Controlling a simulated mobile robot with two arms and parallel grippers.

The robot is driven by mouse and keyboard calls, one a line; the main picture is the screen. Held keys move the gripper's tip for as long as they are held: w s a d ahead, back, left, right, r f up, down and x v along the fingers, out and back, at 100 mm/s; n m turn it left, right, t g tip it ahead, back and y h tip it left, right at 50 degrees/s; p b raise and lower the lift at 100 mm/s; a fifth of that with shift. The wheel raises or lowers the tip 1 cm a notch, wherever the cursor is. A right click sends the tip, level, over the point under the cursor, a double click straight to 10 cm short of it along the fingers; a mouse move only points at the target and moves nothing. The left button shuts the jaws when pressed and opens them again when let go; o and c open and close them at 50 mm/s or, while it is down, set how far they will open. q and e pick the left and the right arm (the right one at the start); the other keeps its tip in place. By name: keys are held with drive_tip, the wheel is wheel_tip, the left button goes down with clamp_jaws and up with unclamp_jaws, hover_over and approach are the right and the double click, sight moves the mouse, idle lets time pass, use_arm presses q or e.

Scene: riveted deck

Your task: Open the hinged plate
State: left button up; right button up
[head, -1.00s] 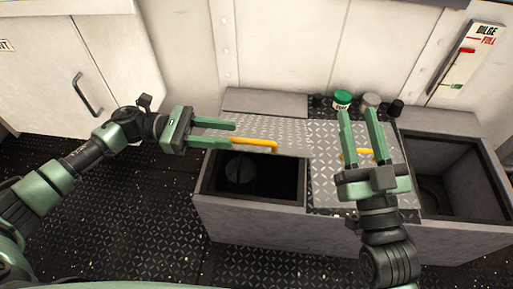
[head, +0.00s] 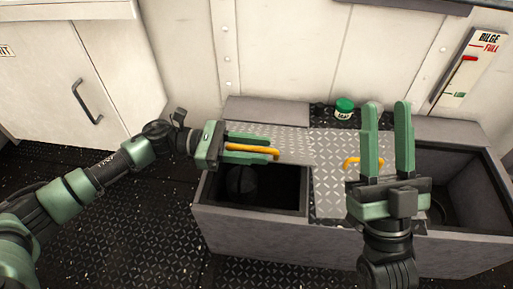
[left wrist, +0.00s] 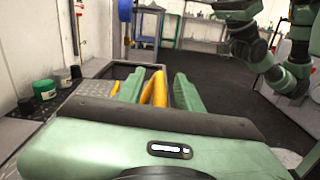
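A diamond-patterned metal plate (head: 292,136) with a yellow handle (head: 262,151) lies flat behind the open left compartment of a grey box (head: 250,228). My left gripper (head: 278,147) is open, with one finger on each side of this handle. In the left wrist view the yellow handle (left wrist: 157,90) shows between the two green fingers, with a gap to the right finger. A second patterned plate (head: 330,180) with its own yellow handle (head: 352,163) covers the box's middle. My right gripper (head: 386,105) is open and empty above it, hiding part of that plate. The plates' hinges cannot be made out.
The left compartment (head: 295,209) holds a dark round object (head: 240,180). The right compartment (head: 458,180) is open. A green-lidded jar (head: 344,107) stands behind the plates. A white cabinet (head: 55,75) is at the left; the wall (head: 285,50) is close behind the box.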

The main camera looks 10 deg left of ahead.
use_arm(q)
clamp_jaws()
idle(1.5)
